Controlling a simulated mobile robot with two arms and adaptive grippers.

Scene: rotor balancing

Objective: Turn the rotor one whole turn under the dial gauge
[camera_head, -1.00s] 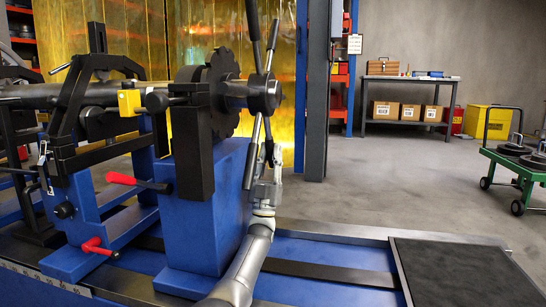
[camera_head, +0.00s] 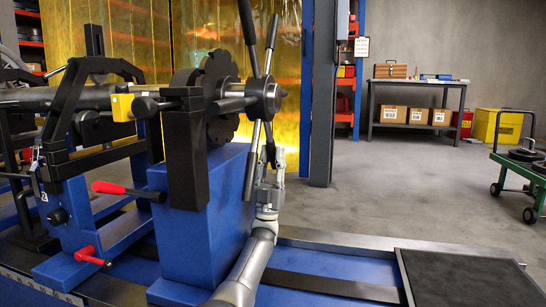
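The rotor's grey shaft (camera_head: 40,98) runs in from the left through a black frame to a dark toothed disc (camera_head: 222,72). In front of the disc a hub (camera_head: 265,97) carries several long spokes (camera_head: 253,45) with black grips, pointing up and down. A yellow block (camera_head: 122,107) sits on the shaft side of the black upright; I cannot tell whether it belongs to the dial gauge. My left gripper (camera_head: 270,163) is raised beside the lower spokes, below the hub. Its fingers overlap a dark grip, and their closure is unclear. My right gripper is out of view.
A blue pedestal (camera_head: 215,225) stands beside my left arm. Red-handled levers (camera_head: 108,187) stick out at left. A black mat (camera_head: 462,279) lies at lower right. A grey column (camera_head: 323,110), a bench with boxes (camera_head: 415,83) and a green cart (camera_head: 520,172) stand beyond open floor.

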